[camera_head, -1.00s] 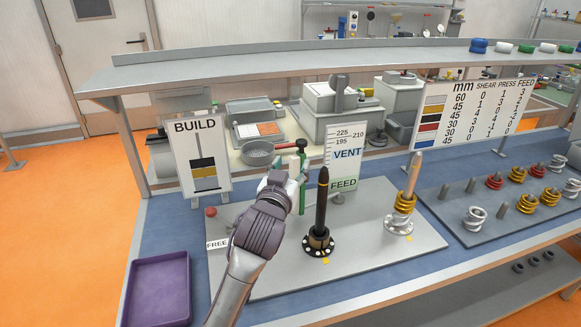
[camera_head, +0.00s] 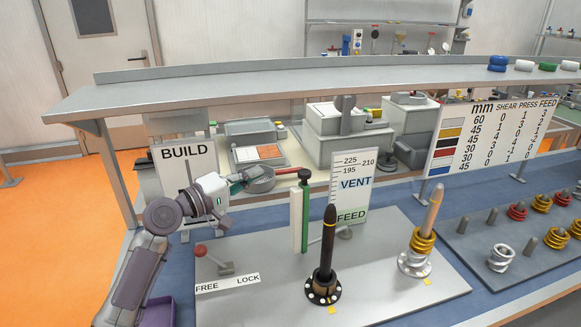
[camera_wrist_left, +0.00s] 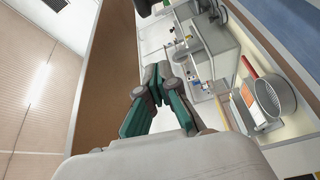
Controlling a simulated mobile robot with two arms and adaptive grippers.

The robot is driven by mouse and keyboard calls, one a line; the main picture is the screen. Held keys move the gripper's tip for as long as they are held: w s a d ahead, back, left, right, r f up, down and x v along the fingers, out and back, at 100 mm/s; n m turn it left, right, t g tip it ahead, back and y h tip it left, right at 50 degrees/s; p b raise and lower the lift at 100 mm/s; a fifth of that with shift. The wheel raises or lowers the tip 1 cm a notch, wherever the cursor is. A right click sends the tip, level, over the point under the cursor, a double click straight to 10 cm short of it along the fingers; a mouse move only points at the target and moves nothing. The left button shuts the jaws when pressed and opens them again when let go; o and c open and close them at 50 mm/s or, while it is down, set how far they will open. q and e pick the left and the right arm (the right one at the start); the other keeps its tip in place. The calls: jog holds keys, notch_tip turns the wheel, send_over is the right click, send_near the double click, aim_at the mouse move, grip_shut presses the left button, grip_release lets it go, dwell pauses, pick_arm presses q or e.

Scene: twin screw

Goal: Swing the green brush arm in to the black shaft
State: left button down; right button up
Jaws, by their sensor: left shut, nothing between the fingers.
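My right gripper is not in view.
A red-knobbed lever (camera_head: 201,250) stands behind the FREE/LOCK label (camera_head: 227,283), its knob toward FREE. A pale shaft (camera_head: 433,210) with a yellow coil stands right of the black shaft. The VENT/FEED board (camera_head: 352,185) is behind. A purple tray (camera_head: 158,312) is at lower left.

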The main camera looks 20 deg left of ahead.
pick_arm(q)
jog(key=w+d+p, duration=0.5)
jog(key=d+p, duration=0.1)
jog(key=d, duration=0.1)
jog(key=shift+d+r, duration=0.15)
jog(key=shift+d, duration=0.2)
jog(key=shift+w, duration=0.15)
